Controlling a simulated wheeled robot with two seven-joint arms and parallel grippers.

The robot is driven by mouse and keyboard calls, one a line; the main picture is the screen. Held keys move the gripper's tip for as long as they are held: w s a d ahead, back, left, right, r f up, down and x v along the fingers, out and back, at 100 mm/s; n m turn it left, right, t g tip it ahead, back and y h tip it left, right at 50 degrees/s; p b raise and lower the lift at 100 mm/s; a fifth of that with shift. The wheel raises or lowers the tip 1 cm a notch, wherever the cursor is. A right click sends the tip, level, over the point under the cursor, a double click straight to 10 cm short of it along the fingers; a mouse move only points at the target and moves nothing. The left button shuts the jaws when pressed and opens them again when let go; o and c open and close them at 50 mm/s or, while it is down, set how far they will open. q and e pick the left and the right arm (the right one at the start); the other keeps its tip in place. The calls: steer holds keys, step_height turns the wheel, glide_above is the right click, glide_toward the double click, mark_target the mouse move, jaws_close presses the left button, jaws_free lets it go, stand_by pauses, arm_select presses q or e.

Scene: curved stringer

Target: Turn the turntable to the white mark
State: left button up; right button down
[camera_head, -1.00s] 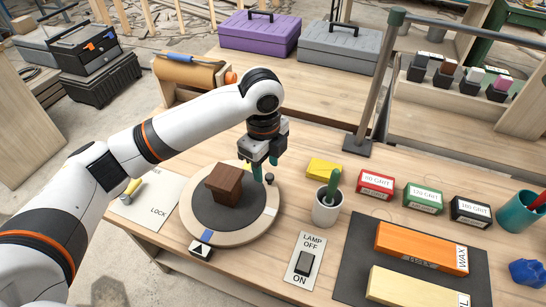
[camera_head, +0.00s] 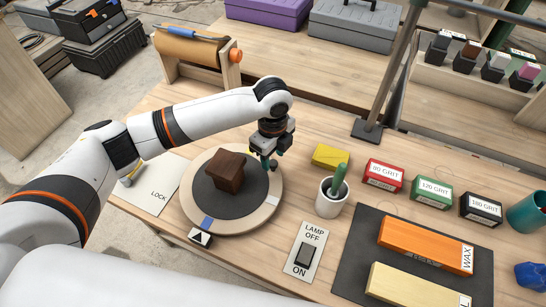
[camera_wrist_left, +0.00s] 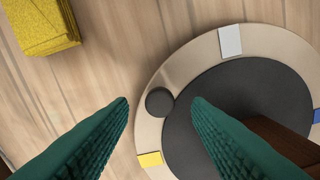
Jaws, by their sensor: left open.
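The turntable (camera_head: 187,203) is a round wooden disc with a dark grey top, carrying a dark brown wooden block (camera_head: 226,171). Its rim bears a blue mark (camera_head: 207,222) near the black triangle pointer (camera_head: 200,237), and a white mark (camera_head: 273,200) at the right. A yellow mark (camera_wrist_left: 150,159) shows in the left wrist view. A dark round knob (camera_wrist_left: 159,101) stands on the rim between the yellow and white marks. My left gripper (camera_head: 268,163) is open at the far right rim; in the wrist view its green fingertips (camera_wrist_left: 160,102) lie either side of the knob. My right gripper is out of view.
A yellow block (camera_head: 331,155) and a white cup (camera_head: 332,198) stand right of the turntable. A lamp switch plate (camera_head: 306,250) lies in front, and a LOCK plate (camera_head: 160,190) at the left. Sanding boxes (camera_head: 382,175) and a dark mat (camera_head: 350,262) are farther right.

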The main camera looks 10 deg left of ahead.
arm_select(q)
steer(key=shift+f, duration=1.15)
jaws_close()
